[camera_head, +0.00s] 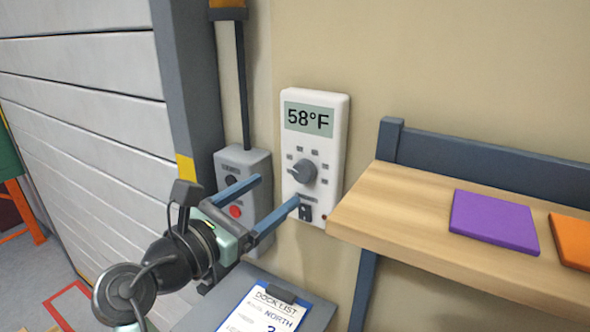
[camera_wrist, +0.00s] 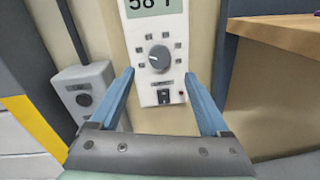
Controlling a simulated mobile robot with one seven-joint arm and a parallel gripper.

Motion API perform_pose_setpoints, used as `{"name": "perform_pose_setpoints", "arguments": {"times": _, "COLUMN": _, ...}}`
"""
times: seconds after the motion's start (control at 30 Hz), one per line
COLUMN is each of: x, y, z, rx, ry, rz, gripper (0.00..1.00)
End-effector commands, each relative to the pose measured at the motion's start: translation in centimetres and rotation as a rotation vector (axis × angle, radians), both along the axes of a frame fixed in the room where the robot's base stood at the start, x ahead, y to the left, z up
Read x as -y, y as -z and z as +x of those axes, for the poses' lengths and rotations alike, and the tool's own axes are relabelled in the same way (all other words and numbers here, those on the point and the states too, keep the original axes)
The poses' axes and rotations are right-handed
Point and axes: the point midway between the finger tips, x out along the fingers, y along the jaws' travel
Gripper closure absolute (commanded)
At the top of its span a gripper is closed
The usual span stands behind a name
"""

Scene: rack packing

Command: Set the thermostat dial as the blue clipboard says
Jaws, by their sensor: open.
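The white thermostat (camera_head: 337,150) is on the beige wall and its display reads 58°F. Its grey dial (camera_head: 303,172) has several small marks around it; it also shows in the wrist view (camera_wrist: 159,60). The blue clipboard (camera_head: 222,325) lies low in the head view with a sheet headed "DOCK LIST", "NORTH" and a figure cut off at the bottom edge. My gripper (camera_head: 276,199) is open and empty, in front of the thermostat's lower part. In the wrist view the dial appears between and beyond the fingertips, apart from them.
A grey control box (camera_head: 258,164) with a black and a red button is left of the thermostat. A wooden shelf (camera_head: 400,205) juts out at right, holding a purple item (camera_head: 494,222) and an orange item (camera_head: 571,238). A shuttered door (camera_head: 80,100) is at left.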

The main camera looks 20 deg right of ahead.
Motion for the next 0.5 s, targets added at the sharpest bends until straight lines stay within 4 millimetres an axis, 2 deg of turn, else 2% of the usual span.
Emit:
{"name": "perform_pose_setpoints", "arguments": {"times": 0.03, "x": 1.1, "y": -0.4, "z": 0.6, "rx": -0.002, "ry": 0.005, "rz": 0.000, "gripper": 0.20}}
{"name": "perform_pose_setpoints", "arguments": {"times": 0.2, "x": 3.8, "y": -0.3, "z": 2.5, "rx": 0.001, "ry": 0.002, "rz": 0.001, "gripper": 0.20}}
{"name": "perform_pose_setpoints", "arguments": {"times": 0.5, "x": 6.3, "y": -0.1, "z": 4.2, "rx": 0.002, "ry": 0.000, "rz": 0.001, "gripper": 0.20}}
